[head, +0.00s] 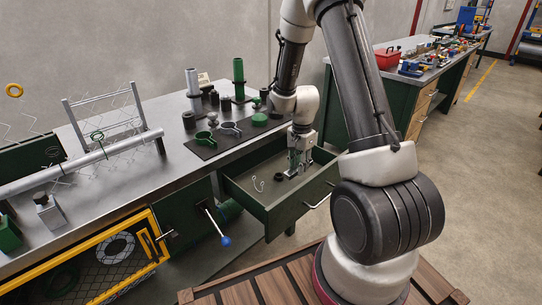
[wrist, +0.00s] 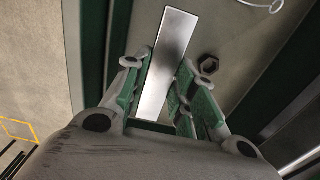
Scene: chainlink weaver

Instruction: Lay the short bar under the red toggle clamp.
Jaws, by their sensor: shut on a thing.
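A flat silver bar (wrist: 176,38), which looks like the short bar, lies over the drawer floor in the wrist view. My gripper (wrist: 165,95) has its green-padded fingers on both sides of the bar and is shut on it. Whether the bar is lifted off the drawer floor I cannot tell. I cannot make out the red toggle clamp in either view.
The open green drawer (head: 285,214) also holds a dark nut (wrist: 208,64) and pale wire hooks (head: 258,184). Its walls surround my gripper. The bench above carries a dark mat (head: 205,151) with green and grey parts. A second bench with a red box (head: 388,57) stands at the back right.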

